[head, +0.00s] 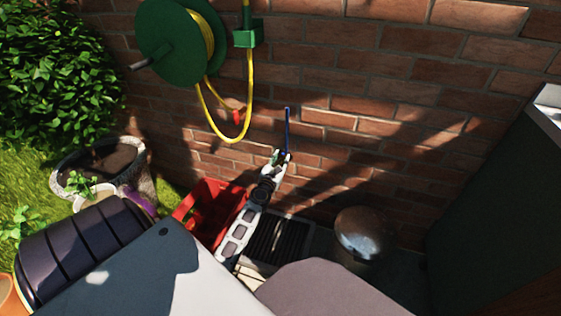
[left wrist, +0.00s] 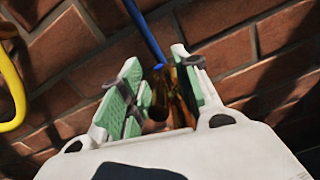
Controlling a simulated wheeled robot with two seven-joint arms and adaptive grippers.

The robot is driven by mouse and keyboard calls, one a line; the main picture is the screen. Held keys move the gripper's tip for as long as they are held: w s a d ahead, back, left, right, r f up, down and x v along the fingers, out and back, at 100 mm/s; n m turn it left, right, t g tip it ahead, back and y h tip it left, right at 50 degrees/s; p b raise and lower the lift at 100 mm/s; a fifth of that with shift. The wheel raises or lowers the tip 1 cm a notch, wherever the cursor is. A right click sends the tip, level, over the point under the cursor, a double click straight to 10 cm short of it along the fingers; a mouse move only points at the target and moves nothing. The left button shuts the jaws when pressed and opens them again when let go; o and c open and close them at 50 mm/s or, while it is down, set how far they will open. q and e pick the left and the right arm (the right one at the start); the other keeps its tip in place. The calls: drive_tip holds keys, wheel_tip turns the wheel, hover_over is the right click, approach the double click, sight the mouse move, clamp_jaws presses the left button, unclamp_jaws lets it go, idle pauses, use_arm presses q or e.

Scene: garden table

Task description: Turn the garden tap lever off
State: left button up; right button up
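The tap's blue lever (head: 287,130) stands up against the brick wall in the head view. In the left wrist view the lever (left wrist: 148,32) runs from the top edge down to the brass tap body (left wrist: 172,100). My left gripper (head: 281,157) is at the lower end of the lever. In the left wrist view its two green-padded fingers (left wrist: 158,70) are spread apart, with the tap body showing between them. Whether a finger touches the tap, I cannot tell. The fingers and palm hide part of the tap. My right gripper is not in view.
A green hose reel (head: 165,45) with a looping yellow hose (head: 248,95) hangs left of the tap. Below are a red crate (head: 190,205), a dark grate (head: 275,243) and a round metal object (head: 360,232). A dark cabinet (head: 500,190) stands at right.

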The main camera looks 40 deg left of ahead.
use_arm(q)
drive_tip(key=v, duration=1.2)
idle(0.9)
idle(0.6)
